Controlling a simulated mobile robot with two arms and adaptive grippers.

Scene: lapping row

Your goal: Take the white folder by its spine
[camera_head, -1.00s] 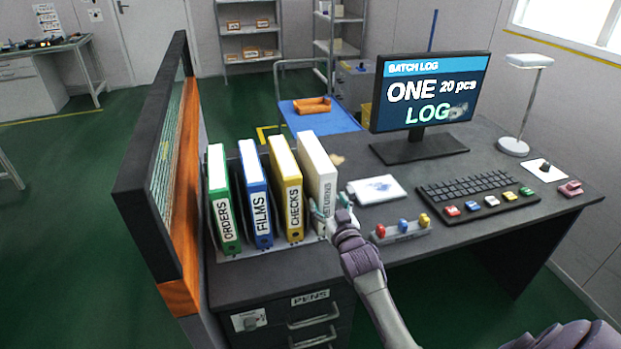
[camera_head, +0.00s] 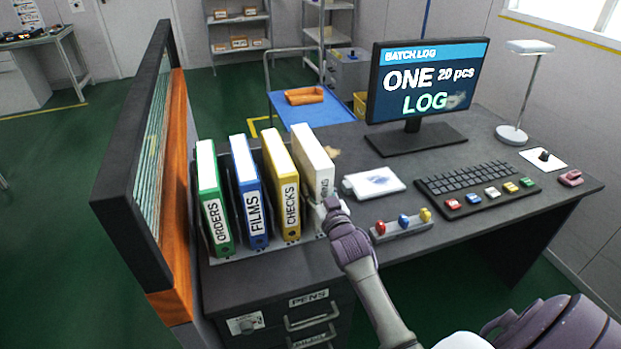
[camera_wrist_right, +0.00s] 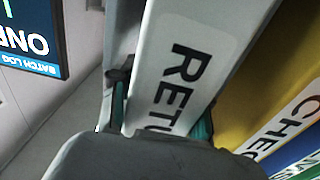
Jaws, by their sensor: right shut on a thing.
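The white folder (camera_head: 314,158) stands upright on the desk as the rightmost of the row of folders. Its spine faces me, and the label is partly hidden by my right gripper. In the right wrist view its spine (camera_wrist_right: 187,65) shows large letters beginning "RETU". My right gripper (camera_head: 321,208) is shut on the spine, with one finger on each side of it; its greenish pads show in the wrist view (camera_wrist_right: 160,115). My left gripper is not in view.
Yellow (camera_head: 284,185), blue (camera_head: 248,192) and green (camera_head: 212,200) folders stand left of the white one. A partition (camera_head: 160,170) rises at the desk's left edge. A white pad (camera_head: 375,183) and a stand with coloured pieces (camera_head: 403,229) lie to the right.

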